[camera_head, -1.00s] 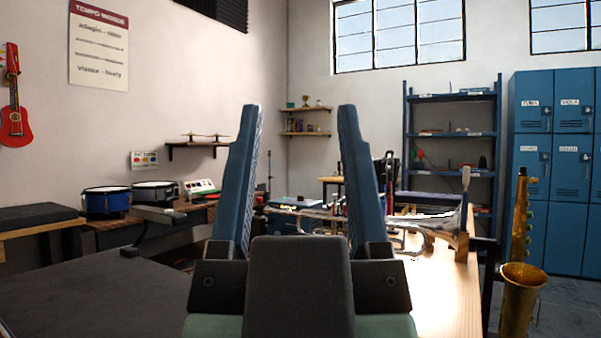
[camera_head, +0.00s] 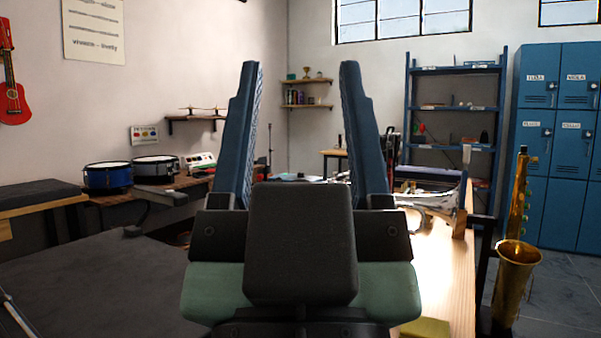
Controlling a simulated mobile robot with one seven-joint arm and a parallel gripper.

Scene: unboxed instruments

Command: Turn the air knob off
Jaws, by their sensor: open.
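My gripper (camera_head: 300,70) is in the middle of the view, its two long blue fingers pointing up and away, open and with nothing between them. No air knob can be made out in this view. A wooden table (camera_head: 447,270) lies beyond and to the right of my gripper. A silver trumpet (camera_head: 425,196) is on that table, partly hidden behind the right finger.
A dark flat surface (camera_head: 95,280) fills the lower left. Two drums, a blue one (camera_head: 108,177) and a dark one (camera_head: 155,168), stand on a bench at left. A brass saxophone (camera_head: 515,270) stands at right, before blue lockers (camera_head: 565,130). Blue shelves (camera_head: 455,107) stand behind.

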